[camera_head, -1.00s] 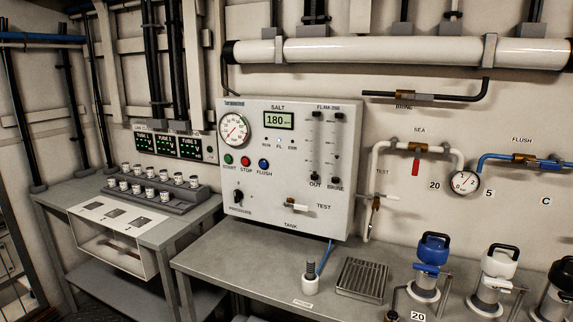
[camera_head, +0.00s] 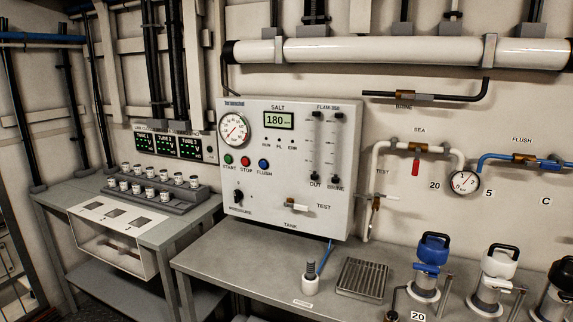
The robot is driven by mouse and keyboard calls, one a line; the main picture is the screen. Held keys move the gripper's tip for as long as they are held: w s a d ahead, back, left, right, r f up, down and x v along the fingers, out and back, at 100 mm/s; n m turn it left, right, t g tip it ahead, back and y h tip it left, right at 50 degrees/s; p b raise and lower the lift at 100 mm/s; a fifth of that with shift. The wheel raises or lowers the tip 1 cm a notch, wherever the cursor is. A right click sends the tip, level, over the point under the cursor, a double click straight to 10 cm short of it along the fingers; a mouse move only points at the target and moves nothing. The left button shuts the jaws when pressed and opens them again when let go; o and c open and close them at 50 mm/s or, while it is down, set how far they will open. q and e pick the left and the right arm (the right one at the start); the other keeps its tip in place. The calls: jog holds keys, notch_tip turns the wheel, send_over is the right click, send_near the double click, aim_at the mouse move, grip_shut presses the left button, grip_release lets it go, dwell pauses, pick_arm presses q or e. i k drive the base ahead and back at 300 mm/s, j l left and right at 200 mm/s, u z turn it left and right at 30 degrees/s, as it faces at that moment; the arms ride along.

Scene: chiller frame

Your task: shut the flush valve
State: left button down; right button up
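The flush valve (camera_head: 523,158) is a small brass-coloured body on the wall at the right, under the label FLUSH. Neither of my grippers shows in the head view.
The sea valve (camera_head: 416,148) has a red handle hanging down. A gauge (camera_head: 465,182) sits between the two valves. Blue-, white- and black-topped canisters (camera_head: 430,250) stand on the bench below.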

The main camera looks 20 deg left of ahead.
aim_at(553, 167)
jog(key=i+l+z, duration=0.4)
jog(key=l+z, duration=0.2)
